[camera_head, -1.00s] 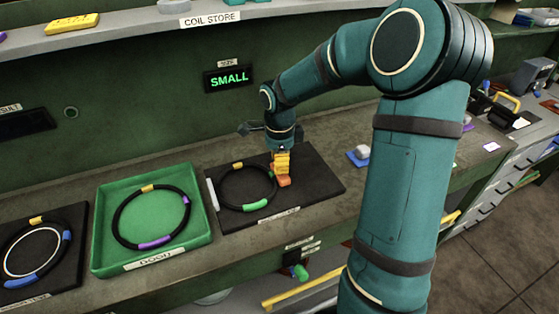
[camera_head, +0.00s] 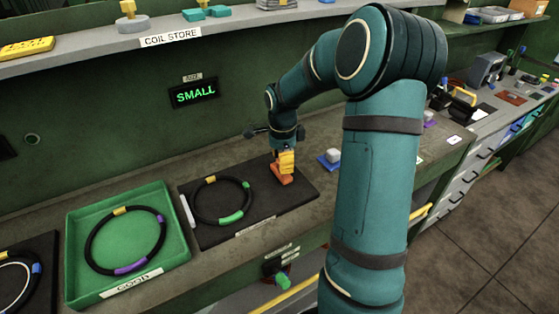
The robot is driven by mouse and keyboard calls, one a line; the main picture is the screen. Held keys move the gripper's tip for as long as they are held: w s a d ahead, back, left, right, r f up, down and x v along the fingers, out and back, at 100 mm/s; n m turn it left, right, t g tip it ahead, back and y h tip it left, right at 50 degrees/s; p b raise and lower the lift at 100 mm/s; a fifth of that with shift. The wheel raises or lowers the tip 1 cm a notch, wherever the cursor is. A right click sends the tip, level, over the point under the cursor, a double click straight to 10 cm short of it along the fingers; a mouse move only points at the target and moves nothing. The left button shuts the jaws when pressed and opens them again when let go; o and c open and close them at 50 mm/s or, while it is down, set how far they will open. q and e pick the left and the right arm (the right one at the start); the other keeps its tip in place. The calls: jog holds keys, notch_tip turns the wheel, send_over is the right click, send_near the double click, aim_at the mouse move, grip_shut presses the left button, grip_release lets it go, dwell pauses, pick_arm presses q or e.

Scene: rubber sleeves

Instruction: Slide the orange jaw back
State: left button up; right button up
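The orange jaw (camera_head: 282,179) sits on the right part of a black plate (camera_head: 212,236), to the right of a black ring (camera_head: 193,203) and apart from it. The ring lies flat and has a yellow and two green bands. My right gripper (camera_head: 285,162) reaches down over the orange jaw. A yellow piece shows between its dark wrist and the jaw; the fingertips are too small to make out, and I cannot tell whether they are closed on the jaw. My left gripper is out of view.
A green tray (camera_head: 180,252) labelled GOOD holds another banded ring to the left. A sign (camera_head: 194,95) on the wall reads SMALL. My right arm covers the bench front there.

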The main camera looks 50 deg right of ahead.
jog(key=shift+o, duration=0.4)
notch_tip(320, 180, up, 12)
dwell(0.4)
dwell(0.6)
